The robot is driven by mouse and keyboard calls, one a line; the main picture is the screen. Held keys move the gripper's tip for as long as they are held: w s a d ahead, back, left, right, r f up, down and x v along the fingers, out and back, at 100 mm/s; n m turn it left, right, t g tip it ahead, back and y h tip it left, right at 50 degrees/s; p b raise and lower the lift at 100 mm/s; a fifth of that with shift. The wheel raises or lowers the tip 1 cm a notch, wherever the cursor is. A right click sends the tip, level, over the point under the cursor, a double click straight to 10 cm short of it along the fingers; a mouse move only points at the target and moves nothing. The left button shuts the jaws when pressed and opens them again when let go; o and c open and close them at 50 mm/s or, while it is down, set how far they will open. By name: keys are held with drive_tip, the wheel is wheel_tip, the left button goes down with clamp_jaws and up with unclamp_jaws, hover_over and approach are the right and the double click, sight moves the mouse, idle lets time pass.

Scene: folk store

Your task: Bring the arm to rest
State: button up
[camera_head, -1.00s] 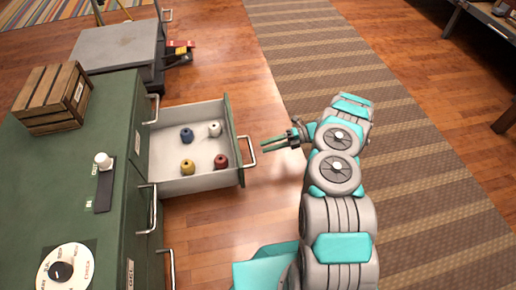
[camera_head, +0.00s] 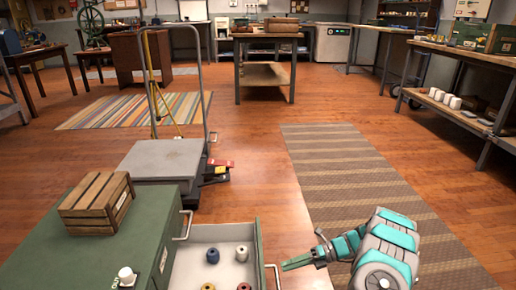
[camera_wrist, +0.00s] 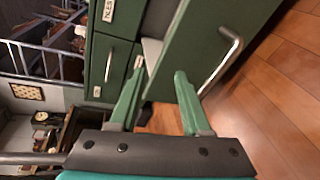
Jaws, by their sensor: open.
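My gripper (camera_head: 300,262) is at the lower middle of the head view, just right of the open drawer's handle (camera_head: 274,278). Its green fingers point left and are apart, with nothing between them. In the wrist view my gripper (camera_wrist: 157,98) faces the green drawer front (camera_wrist: 215,45) and its metal handle (camera_wrist: 222,58). I cannot tell whether a finger touches the handle. The arm is bent, and its lower part is cut off by the frame's bottom edge.
The open drawer (camera_head: 258,245) holds several spools, including a blue one (camera_head: 212,256) and a white one (camera_head: 241,253). A wooden crate (camera_head: 97,203) stands on the green cabinet (camera_head: 150,225). A platform cart (camera_head: 160,160) is behind it.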

drive_tip(key=s+a+r+n+g+h+p, duration=0.1)
drive_tip(key=s+a+r+n+h, duration=0.1)
drive_tip(key=s+r+n, duration=0.45)
drive_tip(key=s+a+r+n+g+h+p, duration=0.1)
drive_tip(key=s+a+r+n+h, duration=0.2)
drive_tip(key=r, duration=0.7)
drive_tip(key=s+a+r+n+g+h+p, duration=0.1)
drive_tip(key=s+a+r+n, duration=0.1)
drive_tip(key=s+r+n, duration=0.5)
drive_tip(key=s+d+r+n+t+h+p, duration=0.1)
drive_tip(key=s+d+r+n+h, duration=0.2)
drive_tip(key=s, duration=0.4)
drive_tip(key=s+d+r+n+t+h+p, duration=0.1)
drive_tip(key=s+d+r+n+h, duration=0.2)
drive_tip(key=s+n, duration=0.3)
drive_tip(key=s+d+r+n+t+h+p, duration=0.1)
drive_tip(key=s+d+r+n+h+p, duration=0.1)
drive_tip(key=s, duration=0.8)
wheel_tip(320, 180, up, 3)
drive_tip(key=d+n+h, duration=0.1)
drive_tip(key=d+n, duration=0.1)
drive_tip(key=n, duration=0.1)
drive_tip(key=shift+d+t, duration=0.3)
drive_tip(key=shift+d, duration=0.05)
